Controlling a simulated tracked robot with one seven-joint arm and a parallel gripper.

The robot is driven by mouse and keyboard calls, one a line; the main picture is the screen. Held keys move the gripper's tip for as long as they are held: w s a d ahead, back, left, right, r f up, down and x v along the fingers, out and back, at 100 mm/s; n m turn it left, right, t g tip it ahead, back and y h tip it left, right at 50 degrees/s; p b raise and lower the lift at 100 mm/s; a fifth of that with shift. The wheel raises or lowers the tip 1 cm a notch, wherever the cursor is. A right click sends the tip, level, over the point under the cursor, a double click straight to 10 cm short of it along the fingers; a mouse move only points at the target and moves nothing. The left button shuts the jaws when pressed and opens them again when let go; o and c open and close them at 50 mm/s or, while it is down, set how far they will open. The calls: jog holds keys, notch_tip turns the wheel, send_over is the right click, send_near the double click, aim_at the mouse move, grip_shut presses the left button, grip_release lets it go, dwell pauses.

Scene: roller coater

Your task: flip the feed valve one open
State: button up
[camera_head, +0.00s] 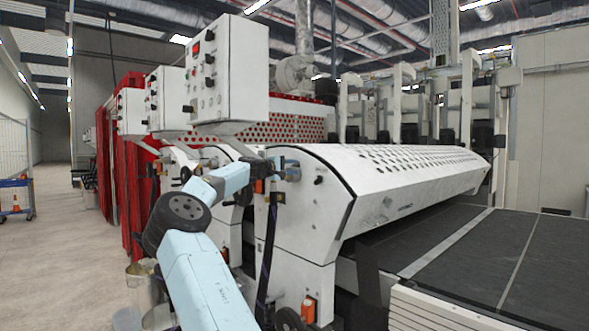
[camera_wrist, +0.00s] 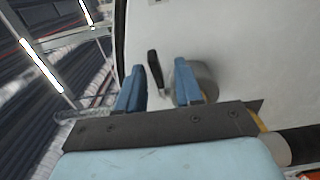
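The machine is a white roller coater (camera_head: 390,190); its white side panel (camera_wrist: 240,60) fills the right of the wrist view. A short dark lever (camera_wrist: 154,62), which looks like the valve handle, stands in front of that panel. My gripper (camera_wrist: 161,82) has its two blue fingers apart, one on each side of the lever in the picture. I cannot tell whether either finger touches it. A grey round part (camera_wrist: 207,82) is partly hidden behind the right finger. In the head view my gripper (camera_head: 283,166) is at the machine's near end, and the lever cannot be made out.
White control boxes (camera_head: 228,70) hang above and left of my arm. A dark conveyor bed (camera_head: 480,250) lies to the right. A metal bucket (camera_head: 144,284) stands on the floor by the machine.

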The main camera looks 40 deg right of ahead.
jog(key=shift+r, duration=0.1)
jog(key=a, duration=1.4)
jog(key=shift+s, duration=0.15)
jog(key=shift+d, duration=0.1)
jog(key=shift+c, duration=0.4)
